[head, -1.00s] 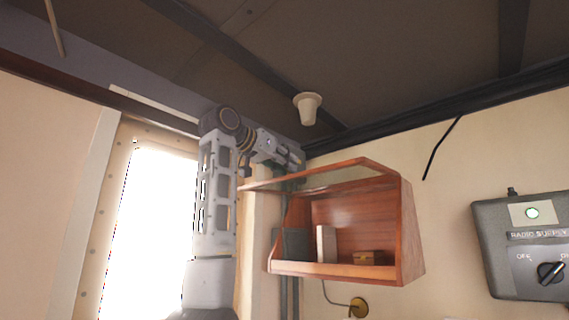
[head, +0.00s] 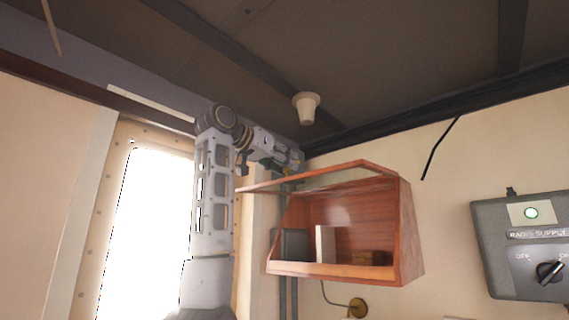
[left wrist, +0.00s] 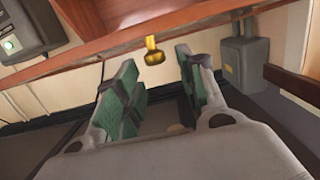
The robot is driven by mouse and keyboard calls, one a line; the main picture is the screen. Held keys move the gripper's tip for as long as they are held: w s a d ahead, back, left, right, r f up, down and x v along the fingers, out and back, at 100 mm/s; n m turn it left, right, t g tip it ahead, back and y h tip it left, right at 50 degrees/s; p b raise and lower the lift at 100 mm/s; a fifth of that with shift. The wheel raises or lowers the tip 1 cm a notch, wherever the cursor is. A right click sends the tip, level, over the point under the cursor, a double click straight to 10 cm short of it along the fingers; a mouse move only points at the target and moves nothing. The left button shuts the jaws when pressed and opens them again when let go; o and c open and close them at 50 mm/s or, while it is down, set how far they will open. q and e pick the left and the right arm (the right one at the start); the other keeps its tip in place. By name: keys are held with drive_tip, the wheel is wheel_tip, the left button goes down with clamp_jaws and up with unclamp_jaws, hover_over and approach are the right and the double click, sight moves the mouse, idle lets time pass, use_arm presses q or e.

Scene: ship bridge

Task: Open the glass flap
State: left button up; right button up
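The wooden wall cabinet (head: 411,235) is in the middle right of the head view. Its glass flap (head: 320,181) is raised and juts out from the cabinet top, wooden frame around the pane. My left gripper (head: 292,160) is just above the flap's far left part in the head view. In the left wrist view my left gripper (left wrist: 157,62) is open, its two green-padded fingers apart. A brass knob (left wrist: 153,52) shows between the fingertips, against the wooden frame (left wrist: 120,38); I see no finger closed on it. My right gripper is not in view.
A white block (head: 325,243) and a small wooden box (head: 369,258) are inside the cabinet. A radio supply box (head: 525,245) is on the wall at right. A ceiling lamp (head: 306,107) hangs above. A bright window (head: 150,230) is at left.

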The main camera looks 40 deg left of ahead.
use_arm(q)
drive_tip(key=s+a+r, duration=0.1)
drive_tip(key=s, duration=1)
drive_tip(key=shift+r, duration=0.3)
idle(0.3)
